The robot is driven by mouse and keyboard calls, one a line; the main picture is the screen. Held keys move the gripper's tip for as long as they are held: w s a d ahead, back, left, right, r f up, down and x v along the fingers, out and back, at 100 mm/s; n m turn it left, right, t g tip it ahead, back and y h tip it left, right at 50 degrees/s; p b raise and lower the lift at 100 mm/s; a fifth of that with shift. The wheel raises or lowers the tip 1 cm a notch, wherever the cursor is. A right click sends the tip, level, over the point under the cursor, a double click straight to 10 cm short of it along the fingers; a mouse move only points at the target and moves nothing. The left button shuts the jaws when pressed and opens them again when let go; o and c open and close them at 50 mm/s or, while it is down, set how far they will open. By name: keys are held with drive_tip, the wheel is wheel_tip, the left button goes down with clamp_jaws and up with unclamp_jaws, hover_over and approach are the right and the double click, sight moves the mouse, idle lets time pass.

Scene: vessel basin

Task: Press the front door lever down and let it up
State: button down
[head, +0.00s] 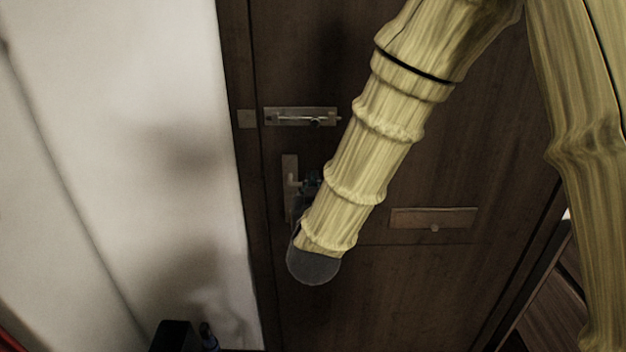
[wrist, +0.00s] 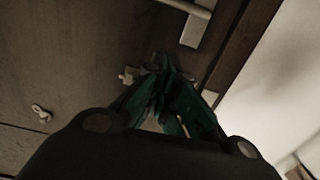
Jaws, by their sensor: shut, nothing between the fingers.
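The dark wooden front door (head: 400,290) fills the middle of the head view. Its lever has a pale upright plate (head: 290,172) near the door's left edge, and part of the handle is hidden behind my gripper and arm. My gripper (head: 312,182) is just right of the plate, small and dark. In the wrist view, my gripper's teal fingers (wrist: 158,66) are together with nothing between them. The lever's metal handle (wrist: 188,7) and plate (wrist: 196,30) show at the top there, apart from the fingertips in the picture. I cannot tell whether they touch.
A sliding bolt (head: 300,116) is above the lever. A flat panel with a small knob (head: 434,218) is on the door to the right. A pale wall (head: 170,120) stands close on the left. A dark object (head: 174,337) is at the bottom left.

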drive_tip(key=w+f+p, duration=0.4)
drive_tip(key=w, duration=0.6)
drive_tip(key=shift+w+d+f+p, duration=0.15)
drive_tip(key=shift+d+f+p, duration=0.1)
drive_tip(key=shift+d+p, duration=0.2)
